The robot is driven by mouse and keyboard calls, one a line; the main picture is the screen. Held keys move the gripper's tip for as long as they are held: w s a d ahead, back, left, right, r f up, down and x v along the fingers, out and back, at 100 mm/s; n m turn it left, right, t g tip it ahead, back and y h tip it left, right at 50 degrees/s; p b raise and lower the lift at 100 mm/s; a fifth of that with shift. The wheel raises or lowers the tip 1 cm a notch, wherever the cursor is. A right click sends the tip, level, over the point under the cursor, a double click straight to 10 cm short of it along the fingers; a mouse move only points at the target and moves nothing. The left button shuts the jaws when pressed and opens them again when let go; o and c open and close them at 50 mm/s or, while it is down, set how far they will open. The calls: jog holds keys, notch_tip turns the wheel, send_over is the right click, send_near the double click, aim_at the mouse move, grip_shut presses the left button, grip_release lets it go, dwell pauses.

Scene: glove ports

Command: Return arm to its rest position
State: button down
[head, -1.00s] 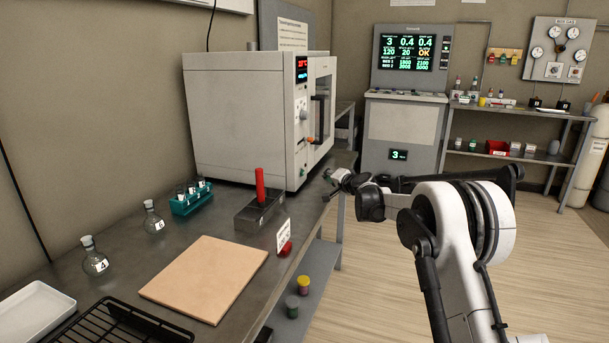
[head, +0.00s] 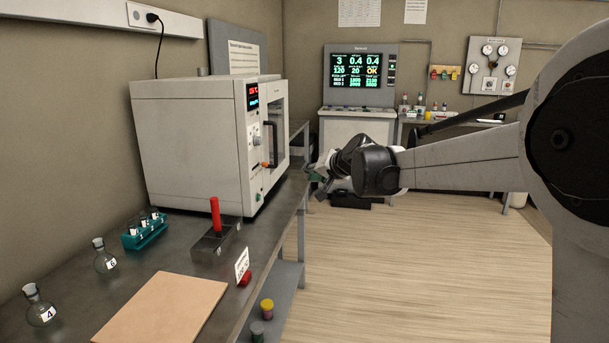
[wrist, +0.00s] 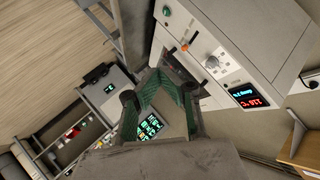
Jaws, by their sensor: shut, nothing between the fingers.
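My gripper (head: 316,182) shows in the head view at the end of my arm, over the floor side of the bench's right edge, to the right of the white oven (head: 195,145). It is small and partly dark there. In the wrist view my gripper (wrist: 160,92) has its green-padded fingers in front of the camera, tilted, with nothing held. The fingers are shut. The oven's front with its red readout (wrist: 247,97) lies beyond them in the wrist view. My arm reaches in from the right of the head view.
The bench (head: 140,255) carries a tan board (head: 162,310), flasks (head: 105,258), a teal vial rack (head: 146,231) and a metal block (head: 214,240) with a red-handled item (head: 215,213). A display console (head: 358,90) stands at the back. The floor (head: 420,260) is clear.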

jog(key=s+d+r+h+p, duration=0.1)
jog(key=s+d, duration=0.1)
jog(key=s, duration=0.4)
jog(key=s+d+r, duration=0.2)
jog(key=s+d, duration=0.1)
jog(key=s, duration=0.3)
jog(key=s+d+f+g+h+p, duration=0.1)
jog(key=s+d+f, duration=0.2)
jog(key=s, duration=0.9)
jog(key=s+d+f+n+g+h+p, duration=0.1)
jog(key=s+d, duration=0.4)
jog(key=s, duration=0.7)
jog(key=s+d+f+n+g+h+p, duration=0.1)
jog(key=s+d+f+h+p, duration=0.1)
jog(key=s, duration=0.9)
notch_tip(320, 180, down, 4)
jog(key=d+h, duration=0.1)
jog(key=d, duration=0.1)
jog(key=shift+s+d+r, duration=0.25)
jog(key=shift+s+d, duration=0.15)
